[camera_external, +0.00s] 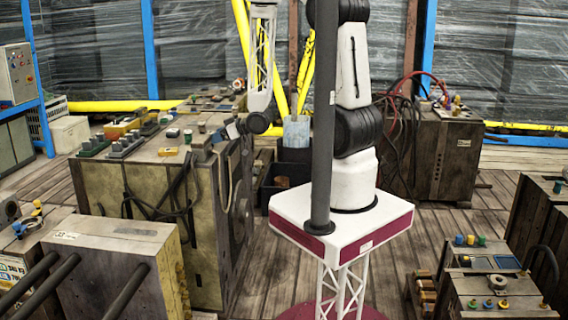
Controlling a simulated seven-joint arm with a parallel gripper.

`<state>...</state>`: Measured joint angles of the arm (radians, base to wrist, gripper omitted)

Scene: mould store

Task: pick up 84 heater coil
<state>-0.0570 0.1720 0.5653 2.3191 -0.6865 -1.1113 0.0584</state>
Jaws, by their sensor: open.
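My gripper (231,131) is at the end of the arm, above the right end of the big mould block (146,206) left of my base. I cannot single out the heater coil marked 84; no such number is legible. Small parts lie on the block's top: green-based connectors (126,146), a yellow piece (168,151), a dark piece (172,132) and a small upright part (188,136). The gripper is to the right of these and apart from them.
Dark cables (160,208) hang down the block's front. Black bins (284,178) stand between the block and my base. Another mould with long rods (115,268) is at the front left, and more moulds (490,290) stand at the right. A dark pole (324,120) crosses the view.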

